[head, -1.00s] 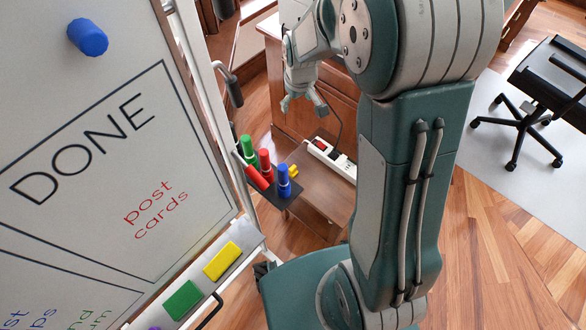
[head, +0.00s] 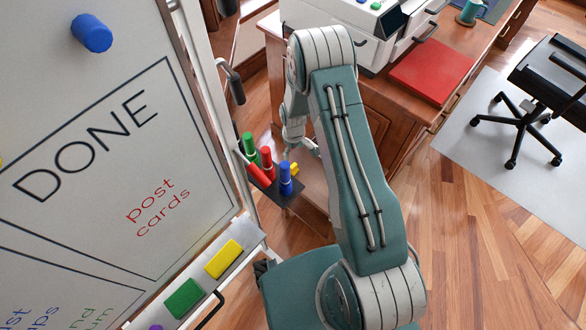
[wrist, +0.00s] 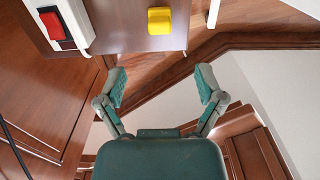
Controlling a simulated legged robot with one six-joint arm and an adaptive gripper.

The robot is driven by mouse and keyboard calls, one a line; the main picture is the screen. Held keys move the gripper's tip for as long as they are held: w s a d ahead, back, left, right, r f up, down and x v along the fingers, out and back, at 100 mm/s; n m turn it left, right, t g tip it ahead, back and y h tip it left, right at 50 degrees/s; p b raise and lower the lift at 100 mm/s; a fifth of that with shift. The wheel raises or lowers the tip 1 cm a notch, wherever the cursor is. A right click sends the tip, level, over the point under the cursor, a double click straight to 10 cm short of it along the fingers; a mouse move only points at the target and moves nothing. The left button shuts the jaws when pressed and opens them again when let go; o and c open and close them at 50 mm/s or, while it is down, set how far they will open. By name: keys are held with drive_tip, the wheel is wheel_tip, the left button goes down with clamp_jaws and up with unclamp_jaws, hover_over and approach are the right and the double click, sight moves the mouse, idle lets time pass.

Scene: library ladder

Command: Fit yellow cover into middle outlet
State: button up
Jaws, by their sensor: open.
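The yellow cover (wrist: 159,20) lies on a brown wooden surface in the wrist view, ahead of my gripper and a little left of the middle of its opening. In the head view the yellow cover (head: 293,168) shows as a small patch behind the markers. My gripper (wrist: 160,86) is open and empty, its two fingers apart, with the cover beyond the fingertips. In the head view my gripper (head: 302,148) hangs close above the cover, partly hidden. The power strip (wrist: 70,22) shows its red switch and white end at the upper left; its middle outlet is out of frame.
A holder (head: 283,192) with green, red and blue markers stands beside my gripper, next to the whiteboard (head: 110,140). A wooden desk (head: 385,125) carries a red folder (head: 430,72). A black cable (wrist: 18,150) runs at the wrist view's left.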

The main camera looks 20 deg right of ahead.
sight(293, 165)
wheel_tip(293, 165, down, 11)
drive_tip(key=shift+w, duration=0.1)
drive_tip(key=c, duration=0.9)
